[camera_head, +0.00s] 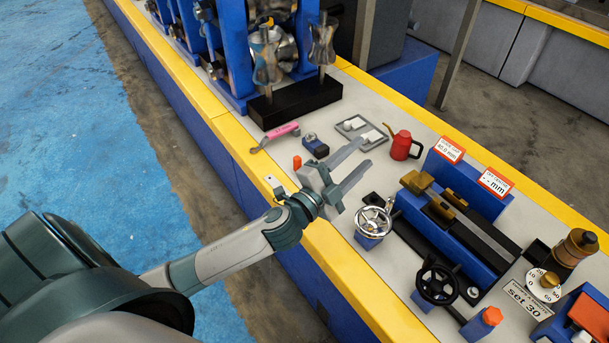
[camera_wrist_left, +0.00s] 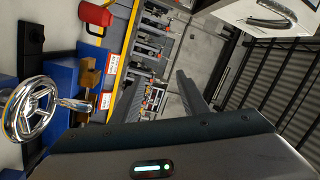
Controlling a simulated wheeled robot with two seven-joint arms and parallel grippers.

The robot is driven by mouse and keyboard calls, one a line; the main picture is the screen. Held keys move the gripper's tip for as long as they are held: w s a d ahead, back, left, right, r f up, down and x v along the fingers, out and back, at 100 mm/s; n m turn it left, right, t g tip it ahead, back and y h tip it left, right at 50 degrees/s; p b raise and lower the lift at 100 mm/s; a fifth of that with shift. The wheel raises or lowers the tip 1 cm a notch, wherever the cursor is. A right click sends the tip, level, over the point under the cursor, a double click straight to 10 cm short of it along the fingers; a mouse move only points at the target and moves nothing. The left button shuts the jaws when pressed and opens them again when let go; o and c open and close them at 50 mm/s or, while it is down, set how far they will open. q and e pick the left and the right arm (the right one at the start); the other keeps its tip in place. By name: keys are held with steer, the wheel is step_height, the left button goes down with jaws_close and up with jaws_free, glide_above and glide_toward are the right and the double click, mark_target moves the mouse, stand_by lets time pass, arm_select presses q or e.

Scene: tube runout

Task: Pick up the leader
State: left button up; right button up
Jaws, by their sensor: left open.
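My left gripper (camera_head: 357,161) is open and empty above the near part of the bench, its fingers pointing right and away. Its two fingers also show in the left wrist view (camera_wrist_left: 160,92), with nothing between them. I cannot tell which thing is the leader. A pink-handled tool (camera_head: 281,130) lies on the bench beyond the gripper. A small blue and black item (camera_head: 315,146) and a grey tray with white pieces (camera_head: 361,131) lie near the fingers. An orange-red piece (camera_head: 297,162) is left of the gripper. My right gripper is out of view.
A chrome handwheel (camera_head: 373,222) stands just right of the gripper, and it also shows in the left wrist view (camera_wrist_left: 33,108). A black handwheel (camera_head: 437,284), a blue fixture (camera_head: 455,238) and a red oil can (camera_head: 402,146) are further right. Roller stands (camera_head: 267,62) rise behind.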

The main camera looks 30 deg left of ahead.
arm_select(q)
steer(key=w+d+r+m+g+h, duration=0.2)
steer(key=d+r+m+g+h, duration=0.3)
steer(key=m+h, duration=0.65)
steer(key=a+f+m+g+y, duration=0.6)
steer(key=a+f+m+g, duration=0.15)
steer(key=m, duration=0.65)
steer(key=a+g+y, duration=0.2)
steer(key=a+y, duration=0.6)
steer(key=a, duration=1.4)
steer(key=shift+w+a+f, duration=0.15)
steer(key=shift+w+a, duration=0.15)
steer(key=shift+w, duration=0.1)
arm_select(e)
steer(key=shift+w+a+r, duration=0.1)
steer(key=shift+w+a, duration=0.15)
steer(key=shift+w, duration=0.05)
arm_select(q)
steer(key=shift+f+g, duration=0.15)
steer(key=shift+g, duration=0.1)
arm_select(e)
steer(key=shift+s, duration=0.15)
